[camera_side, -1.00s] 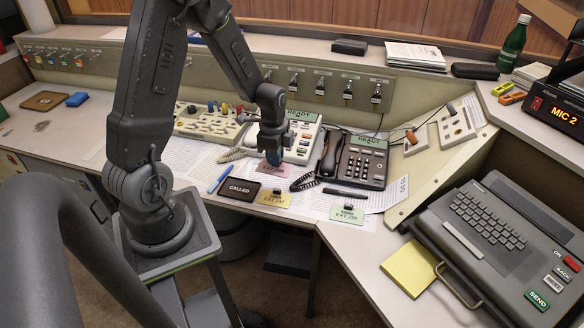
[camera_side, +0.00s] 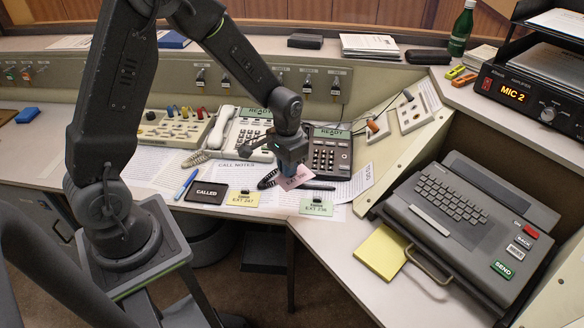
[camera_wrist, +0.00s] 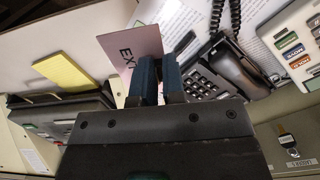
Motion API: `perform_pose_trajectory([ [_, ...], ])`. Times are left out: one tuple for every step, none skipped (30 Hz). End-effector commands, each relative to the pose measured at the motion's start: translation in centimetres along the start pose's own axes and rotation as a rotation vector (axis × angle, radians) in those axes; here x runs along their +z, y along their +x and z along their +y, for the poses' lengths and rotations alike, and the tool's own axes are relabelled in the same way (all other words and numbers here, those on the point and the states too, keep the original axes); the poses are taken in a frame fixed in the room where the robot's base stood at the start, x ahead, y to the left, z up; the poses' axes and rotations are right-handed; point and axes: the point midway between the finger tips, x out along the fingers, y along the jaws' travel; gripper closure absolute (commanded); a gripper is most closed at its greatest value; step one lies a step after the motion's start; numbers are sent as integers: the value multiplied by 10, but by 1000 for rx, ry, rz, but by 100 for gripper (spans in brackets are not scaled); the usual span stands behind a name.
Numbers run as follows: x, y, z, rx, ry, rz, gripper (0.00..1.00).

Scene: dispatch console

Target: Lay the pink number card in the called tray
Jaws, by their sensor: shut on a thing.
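My gripper (camera_side: 287,168) is shut on the pink number card (camera_side: 297,180), which is tilted in the jaws above the front of the desk, near the green card. The dark tray marked CALLED (camera_side: 208,193) lies flat near the desk's front edge, left of my gripper. It looks empty and apart from the card.
A blue pen (camera_side: 186,184) lies left of the tray. A desk phone (camera_side: 330,152) is behind my gripper. A keyboard terminal (camera_side: 470,225) is at right, with a yellow pad (camera_side: 381,252).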

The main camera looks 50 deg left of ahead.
Motion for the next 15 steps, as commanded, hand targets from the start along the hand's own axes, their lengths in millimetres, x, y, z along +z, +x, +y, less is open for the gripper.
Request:
perform_pose_trajectory([
  [0,0,1,0,-5,0,100],
  [0,0,2,0,-7,0,100],
  [0,0,2,0,-9,0,100],
  [0,0,1,0,-9,0,100],
  [0,0,0,0,-7,0,100],
  [1,0,-2,0,-2,0,100],
  [2,0,-6,0,4,0,100],
  [3,1,-10,0,14,0,100],
  [5,1,-17,0,31,-1,100],
  [7,2,-23,0,48,-1,100],
  [10,2,-31,0,67,-2,100],
  [15,3,-42,0,98,-2,100],
  [19,4,-51,0,124,-1,100],
  [23,4,-60,0,152,-1,100],
  [30,5,-73,0,192,-2,100],
])
